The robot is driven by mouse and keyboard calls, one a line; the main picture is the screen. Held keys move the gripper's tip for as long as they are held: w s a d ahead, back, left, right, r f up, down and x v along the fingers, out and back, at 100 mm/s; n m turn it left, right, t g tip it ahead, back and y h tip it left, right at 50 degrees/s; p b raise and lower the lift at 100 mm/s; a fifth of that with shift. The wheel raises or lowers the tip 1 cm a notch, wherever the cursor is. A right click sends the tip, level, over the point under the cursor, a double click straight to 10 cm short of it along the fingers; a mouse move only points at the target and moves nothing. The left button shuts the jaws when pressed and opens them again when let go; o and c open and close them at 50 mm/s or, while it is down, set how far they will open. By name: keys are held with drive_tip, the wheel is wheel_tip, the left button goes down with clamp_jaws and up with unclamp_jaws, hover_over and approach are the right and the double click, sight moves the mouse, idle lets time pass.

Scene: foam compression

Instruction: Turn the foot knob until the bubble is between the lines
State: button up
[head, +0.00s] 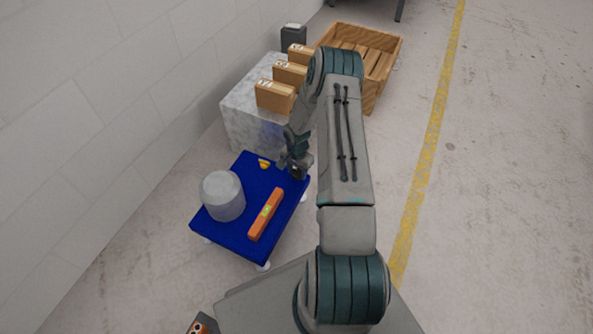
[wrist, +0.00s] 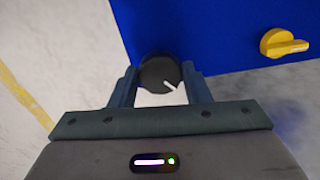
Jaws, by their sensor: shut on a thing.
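The foot knob (wrist: 160,74) is round and dark with a white pointer mark, at the edge of the blue platform (wrist: 200,30) in the wrist view. My gripper (wrist: 160,80) is shut on this knob, one finger on each side. In the head view my gripper (head: 297,165) is at the platform's far right corner and hides the knob. The orange spirit level (head: 265,214) lies on the blue platform (head: 248,243), with a small yellow-green vial in its middle. The bubble and lines are too small to make out.
A translucent grey cylinder (head: 223,195) stands on the platform, left of the level. A yellow knob (wrist: 284,43) sits on the platform too. Behind are a marbled block (head: 240,112) with cardboard boxes (head: 275,96) and a wooden crate (head: 385,62). A wall is at left.

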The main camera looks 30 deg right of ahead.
sight(297, 172)
drive_tip(key=n, duration=0.4)
drive_tip(key=shift+s+n, duration=0.1)
drive_tip(key=shift+n, duration=0.2)
drive_tip(key=shift+d+n+p, duration=0.1)
drive_tip(key=shift+n+p, duration=0.35)
drive_tip(key=shift+n, duration=2.05)
drive_tip(key=o, duration=1)
drive_tip(key=shift+r, duration=0.1)
wheel_tip(297, 172, up, 14)
drive_tip(key=p, duration=0.5)
drive_tip(key=shift+f, duration=0.2)
